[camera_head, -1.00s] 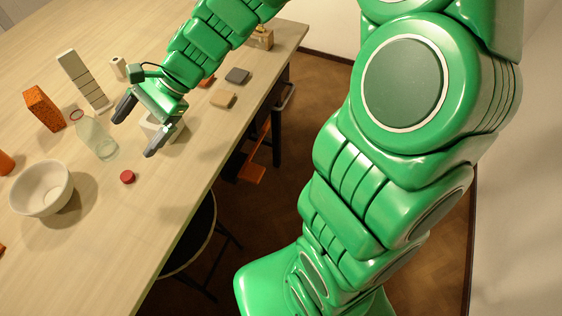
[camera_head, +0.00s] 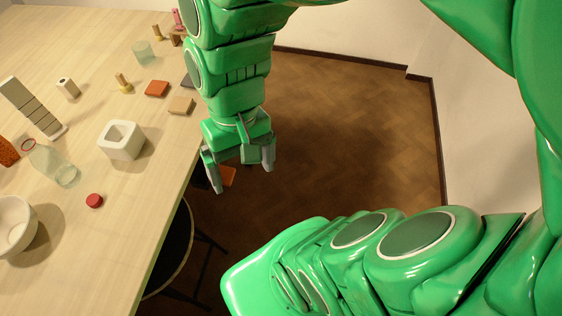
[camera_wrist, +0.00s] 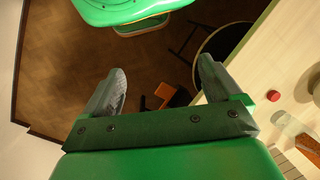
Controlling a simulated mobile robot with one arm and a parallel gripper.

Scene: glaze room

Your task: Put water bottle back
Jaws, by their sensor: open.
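The water bottle is probably the clear, pale-green bottle (camera_head: 53,163) with a red ring at its neck, at the left of the head view. It appears to stand upright on the wooden table (camera_head: 110,250). It also shows at the right of the wrist view (camera_wrist: 287,124). A small red cap (camera_head: 94,201) lies on the table beside it. My gripper (camera_head: 242,178) is open and empty, out past the table's edge over the floor, well to the right of the bottle. Both fingers show apart in the wrist view (camera_wrist: 162,68), with nothing between them.
A white square holder (camera_head: 120,140) stands between the bottle and the table edge. A white bowl (camera_head: 14,228) and a grey segmented block (camera_head: 32,107) are near the bottle. A dark round stool (camera_head: 175,250) stands by the table. The brown floor (camera_head: 335,130) is open to the right.

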